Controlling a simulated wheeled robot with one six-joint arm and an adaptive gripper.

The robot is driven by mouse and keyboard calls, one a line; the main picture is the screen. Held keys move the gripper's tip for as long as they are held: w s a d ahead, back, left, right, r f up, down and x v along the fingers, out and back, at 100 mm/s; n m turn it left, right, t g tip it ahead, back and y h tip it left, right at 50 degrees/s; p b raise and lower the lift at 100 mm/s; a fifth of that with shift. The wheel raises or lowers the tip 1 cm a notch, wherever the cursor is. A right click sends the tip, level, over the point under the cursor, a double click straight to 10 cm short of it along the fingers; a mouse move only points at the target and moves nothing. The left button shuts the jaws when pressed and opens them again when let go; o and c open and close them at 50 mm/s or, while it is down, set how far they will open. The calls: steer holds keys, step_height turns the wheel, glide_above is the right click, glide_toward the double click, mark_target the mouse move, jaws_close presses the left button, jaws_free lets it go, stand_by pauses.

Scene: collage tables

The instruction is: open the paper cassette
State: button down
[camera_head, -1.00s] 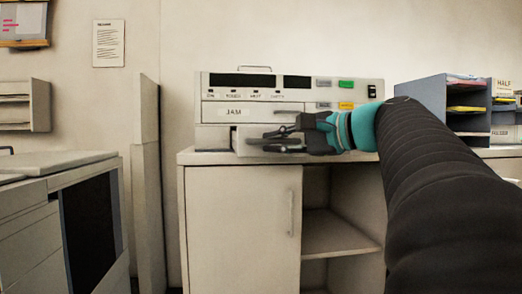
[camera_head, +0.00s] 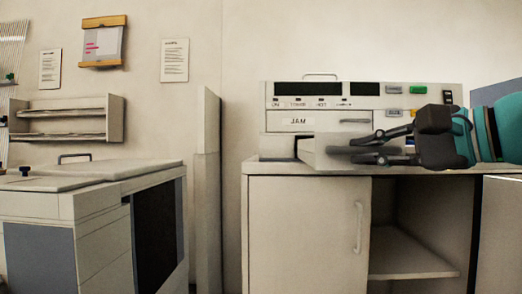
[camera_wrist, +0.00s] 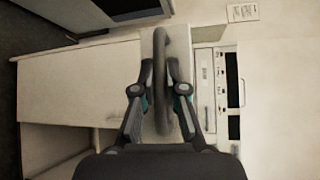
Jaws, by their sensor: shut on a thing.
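The paper cassette (camera_head: 318,157) is a pale drawer low in the front of the copier-like machine (camera_head: 284,101). It sticks out of its slot, its front reaching past the cabinet top's front edge. My gripper (camera_head: 356,147) comes in from the right in front of it. In the wrist view, my gripper (camera_wrist: 160,72) is shut on the dark bar handle (camera_wrist: 161,100), which runs between the two fingers. The cassette (camera_wrist: 148,44) shows pale behind the handle. The fingers and wrist hide part of the cassette's front and right side.
The machine stands on a cabinet (camera_head: 308,230) with a closed door and an open shelf bay. A panel marked JAM (camera_head: 300,122) sits above the cassette. A large low machine (camera_head: 90,215) stands left, with floor space and a narrow upright panel (camera_head: 207,185) between.

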steer(key=c, duration=1.2)
jaws_free()
steer(key=shift+d, duration=0.1)
steer(key=v, duration=1.1)
steer(key=shift+s+d, duration=0.25)
steer(key=shift+s, duration=0.1)
